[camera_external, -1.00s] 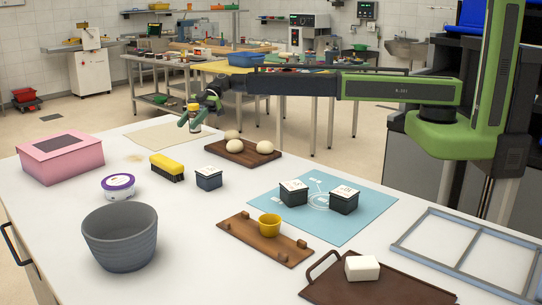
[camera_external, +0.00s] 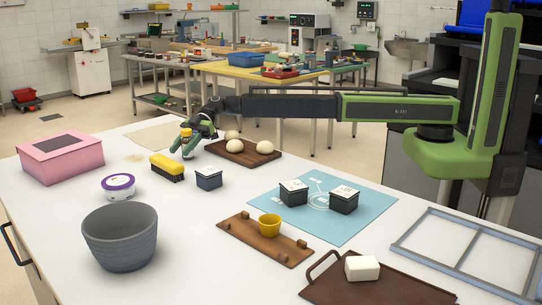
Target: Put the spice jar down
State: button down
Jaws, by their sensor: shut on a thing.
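My gripper (camera_external: 184,146) is over the white table's back left part, behind the yellow brush, with its green fingers pointing down. It is shut on the spice jar (camera_external: 186,132), of which only a small yellow-brown part shows between the fingers. The fingers hide most of the jar. I cannot tell whether its bottom touches the table.
A yellow brush (camera_external: 166,166) and a dark box (camera_external: 209,178) stand in front of my gripper. A board (camera_external: 238,158) with pale dough balls lies to the right, and a beige sheet (camera_external: 153,136) behind left. A pink box (camera_external: 62,160) is at far left.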

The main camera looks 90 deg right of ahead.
jog(key=shift+f, duration=0.15)
jog(key=c, duration=0.9)
grip_release()
jog(key=shift+r, duration=0.3)
jog(key=p+v, duration=0.4)
jog(key=v, duration=0.7)
jog(key=shift+s+d+r+p, duration=0.15)
jog(key=shift+d+r+p, duration=0.05)
jog(key=shift+p, duration=0.15)
jog(key=shift+s+d, duration=0.1)
jog(key=shift+d, duration=0.1)
